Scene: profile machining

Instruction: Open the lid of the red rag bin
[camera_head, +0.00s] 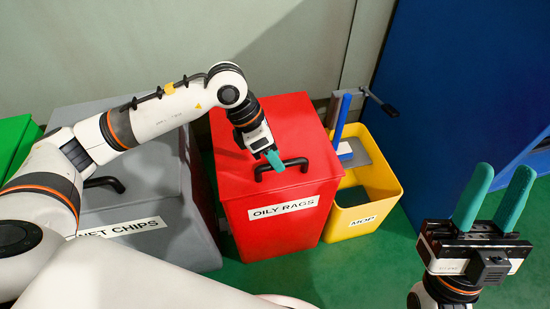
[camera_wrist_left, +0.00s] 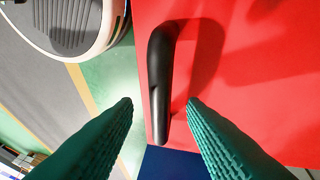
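The red rag bin (camera_head: 285,222) is labelled OILY RAGS, and its lid (camera_head: 300,125) is shut. A black handle (camera_head: 282,167) sits near the front edge of the lid. My left gripper (camera_head: 275,160) is just above the lid at the handle. In the left wrist view the handle (camera_wrist_left: 160,80) lies between the two open teal fingers (camera_wrist_left: 165,105), with a gap to either side. I cannot tell from this how far the fingertips are above the lid. My right gripper (camera_head: 493,200) is open and empty at the right, its fingers pointing up.
A grey bin (camera_head: 150,235) for chips stands left of the red bin, with a green bin (camera_head: 15,140) further left. A yellow mop bucket (camera_head: 385,195) stands close on the right. A blue panel (camera_head: 450,80) rises at the right. Green floor is free in front.

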